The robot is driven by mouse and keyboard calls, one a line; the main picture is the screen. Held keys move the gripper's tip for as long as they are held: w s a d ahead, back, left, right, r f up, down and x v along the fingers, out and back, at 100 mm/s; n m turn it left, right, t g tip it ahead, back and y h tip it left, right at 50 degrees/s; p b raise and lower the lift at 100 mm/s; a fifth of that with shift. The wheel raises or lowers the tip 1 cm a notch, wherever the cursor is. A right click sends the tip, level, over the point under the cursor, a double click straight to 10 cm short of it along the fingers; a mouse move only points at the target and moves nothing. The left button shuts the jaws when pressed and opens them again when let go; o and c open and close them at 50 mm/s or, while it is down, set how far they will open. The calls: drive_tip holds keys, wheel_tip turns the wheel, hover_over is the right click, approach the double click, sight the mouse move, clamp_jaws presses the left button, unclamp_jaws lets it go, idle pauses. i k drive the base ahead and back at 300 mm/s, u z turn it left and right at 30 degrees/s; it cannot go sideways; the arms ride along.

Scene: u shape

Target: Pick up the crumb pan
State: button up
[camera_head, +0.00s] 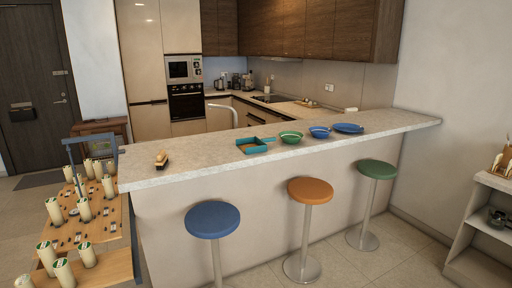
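The crumb pan appears to be the teal, shallow, square-sided pan (255,146) with a short handle pointing right. It lies on the light stone counter (200,168), near the middle of its length. Its inside looks brownish. A small brush with a tan top and dark underside (161,159) stands apart from it, near the counter's left end. My gripper is not in view.
A green bowl (291,137), a blue bowl (319,132) and a blue plate (348,128) stand right of the pan. Blue (212,220), orange (310,190) and green (377,169) stools line the counter's front. A wooden cart (112,262) with several pale cylinders stands left.

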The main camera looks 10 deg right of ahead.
sight(250, 145)
drive_tip(key=u, duration=0.05)
drive_tip(key=i, duration=0.9)
drive_tip(key=z, duration=0.05)
